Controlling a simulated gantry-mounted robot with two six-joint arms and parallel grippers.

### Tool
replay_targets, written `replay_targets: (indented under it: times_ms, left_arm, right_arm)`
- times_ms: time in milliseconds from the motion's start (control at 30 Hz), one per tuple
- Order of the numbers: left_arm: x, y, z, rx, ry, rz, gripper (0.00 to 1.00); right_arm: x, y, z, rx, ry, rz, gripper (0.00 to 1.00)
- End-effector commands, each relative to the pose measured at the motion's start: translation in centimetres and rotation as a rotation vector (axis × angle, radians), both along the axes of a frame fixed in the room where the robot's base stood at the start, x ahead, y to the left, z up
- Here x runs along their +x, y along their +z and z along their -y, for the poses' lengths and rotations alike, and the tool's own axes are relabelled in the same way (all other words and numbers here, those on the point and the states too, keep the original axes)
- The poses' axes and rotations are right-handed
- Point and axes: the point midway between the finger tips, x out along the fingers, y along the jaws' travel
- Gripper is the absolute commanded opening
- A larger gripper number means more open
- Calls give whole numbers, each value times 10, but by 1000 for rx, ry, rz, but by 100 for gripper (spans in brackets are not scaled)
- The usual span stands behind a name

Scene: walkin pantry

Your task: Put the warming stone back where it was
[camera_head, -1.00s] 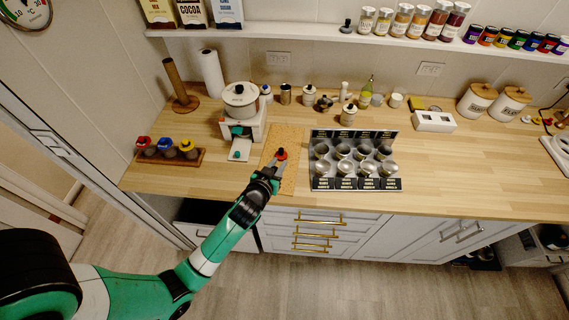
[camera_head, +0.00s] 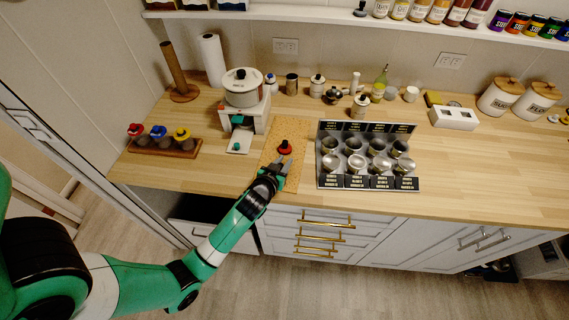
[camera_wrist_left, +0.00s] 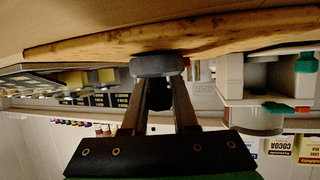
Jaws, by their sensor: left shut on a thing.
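My left gripper (camera_head: 281,163) reaches over the front of the speckled tan mat (camera_head: 292,130). Its fingers are shut on a dark grey rounded piece, which I take to be the warming stone (camera_wrist_left: 157,66); it sits between the fingertips in the left wrist view, against or very near the mat's edge. In the head view a red disc with a black top (camera_head: 284,149) shows at the fingertips; I cannot tell if it is the same piece. The stone's underside is hidden. My right gripper is not in view.
Left of the mat stands a white burner with a pot (camera_head: 243,86). A wooden rack (camera_head: 165,146) with red, blue and yellow-topped pieces is farther left. A tray of metal cups (camera_head: 325,181) stands close on the right.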

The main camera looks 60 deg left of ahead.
Motion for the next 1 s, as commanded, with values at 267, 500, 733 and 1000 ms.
replay_targets:
  times_ms: [267,500,733,1000]
  left_arm:
    - [0,-3,0,0,0,0,56]
    - [0,-3,0,0,0,0,57]
    - [-9,5,9,0,-1,-1,57]
    - [-53,29,50,1,-4,-1,57]
  right_arm:
    - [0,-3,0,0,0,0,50]
    - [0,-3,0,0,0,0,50]
    - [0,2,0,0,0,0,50]
    - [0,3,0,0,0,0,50]
